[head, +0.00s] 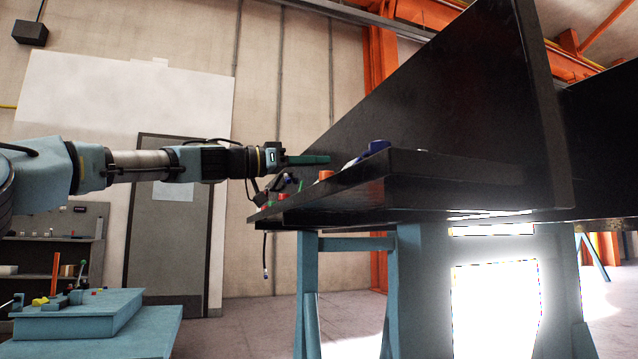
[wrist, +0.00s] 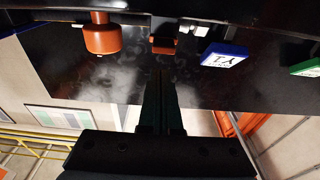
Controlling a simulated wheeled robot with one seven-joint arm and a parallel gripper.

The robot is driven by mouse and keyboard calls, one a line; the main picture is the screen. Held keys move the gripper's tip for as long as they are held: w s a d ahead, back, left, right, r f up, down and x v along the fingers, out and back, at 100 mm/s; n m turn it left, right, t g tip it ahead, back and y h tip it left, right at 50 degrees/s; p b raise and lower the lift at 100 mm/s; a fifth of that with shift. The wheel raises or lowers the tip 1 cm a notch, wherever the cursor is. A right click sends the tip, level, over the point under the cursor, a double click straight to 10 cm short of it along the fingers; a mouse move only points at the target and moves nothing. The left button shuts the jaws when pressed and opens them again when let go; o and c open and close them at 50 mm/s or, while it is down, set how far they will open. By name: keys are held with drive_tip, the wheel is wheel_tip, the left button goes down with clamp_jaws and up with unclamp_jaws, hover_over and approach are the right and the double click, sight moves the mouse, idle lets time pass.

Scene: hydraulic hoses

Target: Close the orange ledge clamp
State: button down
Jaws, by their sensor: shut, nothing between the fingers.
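My gripper (head: 325,160) reaches in from the left over the dark ledge (head: 340,200), its green fingers together and empty. In the wrist view my gripper (wrist: 162,78) points up toward a small orange block (wrist: 163,46), which lies just beyond the fingertips. Left of that is a larger orange round part (wrist: 102,38). I cannot tell for sure which orange part is the ledge clamp, nor whether it is open. In the head view an orange part (head: 326,175) shows on the ledge, just below and right of the fingertips.
A blue tag (wrist: 225,55) and a green tag (wrist: 307,68) sit right of the orange block. A tall black plate (head: 450,100) rises behind the ledge. A blue part (head: 375,148) is near the ledge's right end. A hose (head: 265,262) hangs below the ledge.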

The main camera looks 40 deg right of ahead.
wheel_tip(320, 180, down, 2)
drive_tip(key=h+b, duration=0.1)
drive_tip(key=b, duration=0.2)
drive_tip(key=shift+w+a+b, duration=0.1)
drive_tip(key=shift+a+b, duration=0.05)
drive_tip(key=shift+b, duration=0.25)
drive_tip(key=shift+f+b, duration=0.25)
drive_tip(key=shift+b, duration=0.6)
drive_tip(key=shift+a+f+b, duration=0.15)
drive_tip(key=shift+f+b, duration=0.15)
drive_tip(key=shift+b, duration=0.75)
